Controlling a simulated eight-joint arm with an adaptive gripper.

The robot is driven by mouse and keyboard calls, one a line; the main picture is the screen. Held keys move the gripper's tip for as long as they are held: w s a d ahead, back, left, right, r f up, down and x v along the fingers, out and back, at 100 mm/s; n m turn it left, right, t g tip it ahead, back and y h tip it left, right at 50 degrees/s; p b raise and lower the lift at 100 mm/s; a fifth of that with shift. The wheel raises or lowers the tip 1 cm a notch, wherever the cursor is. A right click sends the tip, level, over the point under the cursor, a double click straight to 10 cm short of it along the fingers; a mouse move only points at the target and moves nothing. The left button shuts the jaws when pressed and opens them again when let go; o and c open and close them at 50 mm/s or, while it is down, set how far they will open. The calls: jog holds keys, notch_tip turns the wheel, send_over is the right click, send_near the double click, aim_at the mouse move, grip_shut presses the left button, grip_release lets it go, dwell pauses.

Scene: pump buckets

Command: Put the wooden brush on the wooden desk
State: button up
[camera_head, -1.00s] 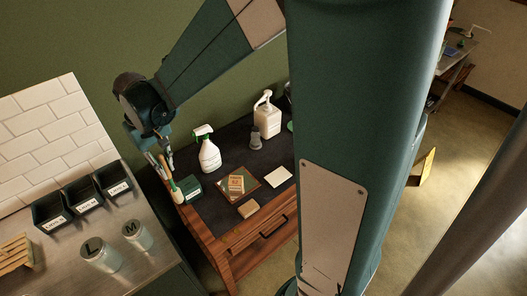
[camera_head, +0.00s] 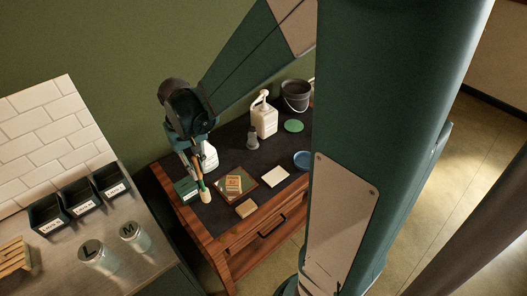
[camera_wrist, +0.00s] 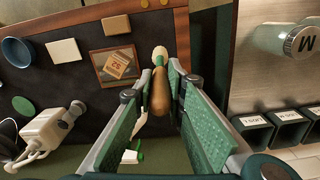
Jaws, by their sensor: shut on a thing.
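The wooden brush (camera_head: 204,190) has a brown handle, a green band and a pale head. My gripper (camera_head: 197,170) is shut on its handle and holds it with the head pointing down in the head view. In the wrist view the brush (camera_wrist: 160,90) lies between the two green fingers of my gripper (camera_wrist: 159,86). The wooden desk (camera_head: 252,238) has a dark top and stands below the brush, which shows over its left part. I cannot tell whether the brush head touches the desk top.
A spray bottle (camera_head: 210,156), grey bottle (camera_head: 252,140), white pump jug (camera_head: 264,118) and bucket (camera_head: 296,95) stand farther back. A metal counter (camera_head: 55,262) is left.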

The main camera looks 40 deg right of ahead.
aim_at(200, 178)
jog(key=shift+f, duration=3.05)
jog(key=shift+f, duration=2.1)
jog(key=o, duration=0.9)
jog(key=shift+r, duration=0.25)
